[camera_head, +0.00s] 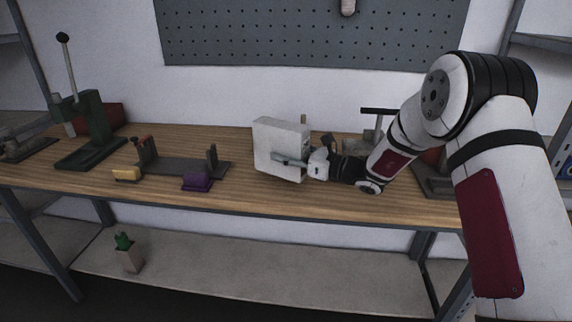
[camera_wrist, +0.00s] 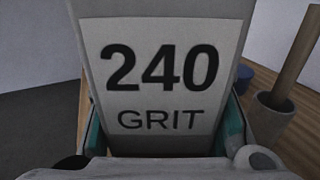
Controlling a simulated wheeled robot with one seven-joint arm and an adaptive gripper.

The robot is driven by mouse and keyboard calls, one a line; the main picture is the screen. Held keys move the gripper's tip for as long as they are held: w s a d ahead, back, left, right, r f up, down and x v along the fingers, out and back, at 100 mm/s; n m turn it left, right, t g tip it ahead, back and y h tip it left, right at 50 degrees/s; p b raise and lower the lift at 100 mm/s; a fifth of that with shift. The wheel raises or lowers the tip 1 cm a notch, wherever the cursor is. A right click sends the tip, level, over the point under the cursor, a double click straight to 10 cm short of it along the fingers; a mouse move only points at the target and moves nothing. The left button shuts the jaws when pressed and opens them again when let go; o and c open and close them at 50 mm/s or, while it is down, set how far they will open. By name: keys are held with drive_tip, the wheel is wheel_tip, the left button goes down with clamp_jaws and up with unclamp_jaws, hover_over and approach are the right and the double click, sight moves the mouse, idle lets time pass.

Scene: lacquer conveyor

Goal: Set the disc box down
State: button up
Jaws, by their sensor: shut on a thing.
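The disc box (camera_head: 274,147) is a white upright box at the middle of the wooden bench. My gripper (camera_head: 296,162) is shut on it, reaching in from the right. In the wrist view the box (camera_wrist: 160,22) fills the middle, with a label reading "240 GRIT". The gripper's teal fingertips (camera_wrist: 162,140) show on both sides of the box. The box's lower edge is close to the bench top; I cannot tell whether it touches.
On the bench (camera_head: 235,205), a purple block (camera_head: 197,180) and a dark grey fixture (camera_head: 180,165) stand left of the box. The wrist view shows a pot (camera_wrist: 268,112) holding a wooden stick at the right.

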drive_tip(key=shift+f, duration=1.65)
drive_tip(key=shift+f, duration=0.2)
drive_tip(key=o, duration=1.4)
